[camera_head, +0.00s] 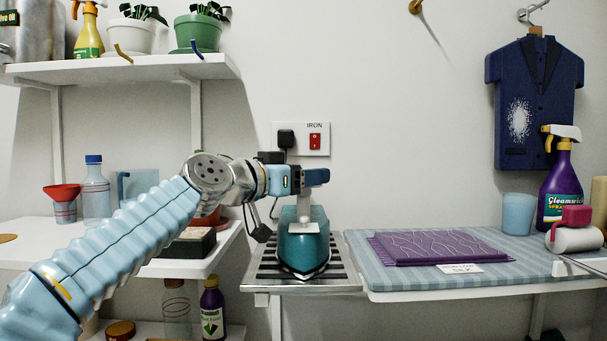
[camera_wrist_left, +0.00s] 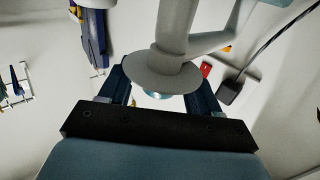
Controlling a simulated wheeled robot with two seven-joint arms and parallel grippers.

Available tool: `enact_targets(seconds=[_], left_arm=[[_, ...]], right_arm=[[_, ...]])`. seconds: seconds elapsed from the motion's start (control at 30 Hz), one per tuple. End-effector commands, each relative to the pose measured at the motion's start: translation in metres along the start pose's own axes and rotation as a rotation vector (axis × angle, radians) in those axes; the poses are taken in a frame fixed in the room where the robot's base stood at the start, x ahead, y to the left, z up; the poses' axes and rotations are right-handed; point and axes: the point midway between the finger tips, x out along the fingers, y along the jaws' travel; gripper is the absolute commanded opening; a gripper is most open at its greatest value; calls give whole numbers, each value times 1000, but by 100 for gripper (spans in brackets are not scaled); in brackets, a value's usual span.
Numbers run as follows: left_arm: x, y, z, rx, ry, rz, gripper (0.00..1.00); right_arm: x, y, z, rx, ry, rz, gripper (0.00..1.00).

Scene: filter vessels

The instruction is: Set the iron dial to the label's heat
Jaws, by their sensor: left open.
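The teal iron (camera_head: 303,248) stands on a striped metal rest, with a grey upper part and a small pale plate on its front. My left gripper (camera_head: 314,177) is just above the iron in the head view. It is open. In the left wrist view a round grey disc (camera_wrist_left: 160,72) on a grey post shows between the open fingers (camera_wrist_left: 161,88); I cannot tell if it is the dial or if they touch it. No dial setting is readable. A white label (camera_head: 461,268), reading "SILK", lies at the front of the folded purple cloth (camera_head: 440,247). My right gripper is not in view.
The blue striped ironing board (camera_head: 362,262) is right of the iron. A purple spray bottle (camera_head: 561,185), blue cup (camera_head: 518,213) and white roller (camera_head: 574,239) stand at its right. A red switch (camera_head: 315,142) marked "IRON" and black plug (camera_head: 286,139) are on the wall.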

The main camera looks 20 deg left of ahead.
Motion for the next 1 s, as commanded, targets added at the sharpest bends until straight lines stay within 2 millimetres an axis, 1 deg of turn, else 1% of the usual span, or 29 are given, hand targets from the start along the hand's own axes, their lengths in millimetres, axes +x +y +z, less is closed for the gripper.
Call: enact_targets(seconds=[0.07,0.3,0.37,0.4,0.57,0.77,0.9,1.0], left_arm=[[0,0,0,0,0,0,61],[0,0,0,0,0,0,25],[0,0,0,0,0,0,15],[0,0,0,0,0,0,13],[0,0,1,-1,0,9,13],[0,-2,2,-2,1,69,13],[0,-2,2,-2,0,158,13],[0,-3,0,-2,0,240,13]], right_arm=[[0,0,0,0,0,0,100],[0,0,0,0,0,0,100],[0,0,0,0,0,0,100],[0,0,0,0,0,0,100],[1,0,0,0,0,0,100],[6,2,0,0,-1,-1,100],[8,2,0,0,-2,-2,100],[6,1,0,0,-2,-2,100]])
